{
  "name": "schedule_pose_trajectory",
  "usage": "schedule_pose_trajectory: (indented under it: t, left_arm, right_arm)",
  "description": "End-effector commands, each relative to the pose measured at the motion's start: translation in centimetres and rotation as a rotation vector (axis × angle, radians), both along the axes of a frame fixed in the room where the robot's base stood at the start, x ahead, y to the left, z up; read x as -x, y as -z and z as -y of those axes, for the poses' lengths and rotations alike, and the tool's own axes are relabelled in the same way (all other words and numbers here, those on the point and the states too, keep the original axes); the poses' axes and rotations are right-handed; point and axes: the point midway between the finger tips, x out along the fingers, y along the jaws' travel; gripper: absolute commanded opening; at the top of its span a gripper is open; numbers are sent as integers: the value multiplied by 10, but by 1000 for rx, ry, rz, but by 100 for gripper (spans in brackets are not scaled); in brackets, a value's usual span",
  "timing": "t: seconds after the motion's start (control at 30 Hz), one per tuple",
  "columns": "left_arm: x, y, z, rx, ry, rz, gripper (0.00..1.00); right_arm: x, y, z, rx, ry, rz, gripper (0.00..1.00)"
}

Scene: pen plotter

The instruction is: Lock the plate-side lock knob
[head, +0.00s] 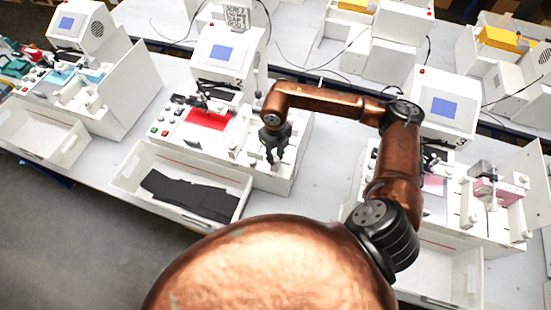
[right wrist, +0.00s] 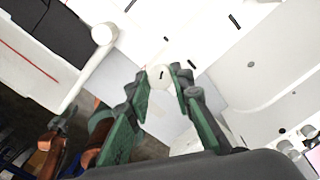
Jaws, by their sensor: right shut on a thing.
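My right gripper (head: 275,158) reaches down over the right part of the middle white plotter machine (head: 252,152). In the right wrist view its green-padded fingers (right wrist: 161,88) are shut on a white round knob (right wrist: 158,74) with a short dark mark on its top. In the head view the fingers hide this knob. I cannot tell from its mark alone whether it is locked. A second white knob (right wrist: 104,33) stands apart, up and to the left in the right wrist view. My left gripper is not in the head view.
The machine's red plate (head: 207,119) is left of my gripper. A white tray (head: 124,180) with dark folded cloth (head: 190,194) lies in front. Similar machines stand on both sides.

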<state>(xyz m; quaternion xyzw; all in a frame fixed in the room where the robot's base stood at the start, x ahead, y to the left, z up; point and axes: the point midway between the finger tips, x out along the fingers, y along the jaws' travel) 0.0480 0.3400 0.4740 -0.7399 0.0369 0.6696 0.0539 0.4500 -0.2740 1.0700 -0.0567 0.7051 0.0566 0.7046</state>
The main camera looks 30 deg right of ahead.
Motion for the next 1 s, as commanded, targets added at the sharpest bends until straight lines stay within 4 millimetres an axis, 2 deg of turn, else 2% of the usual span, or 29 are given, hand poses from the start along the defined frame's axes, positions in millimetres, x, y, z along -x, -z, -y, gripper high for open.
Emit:
schedule_pose_trajectory:
  t: [0.1, 0.5, 1.0]
  left_arm:
    - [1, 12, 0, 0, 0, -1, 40]
    - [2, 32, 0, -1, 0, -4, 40]
    - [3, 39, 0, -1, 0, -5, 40]
  right_arm:
    - [-1, 2, 1, 0, 111, 4, 0]
    - [-2, 0, 1, 0, 433, 5, 0]
    - [-1, -1, 2, 1, 590, 5, 0]
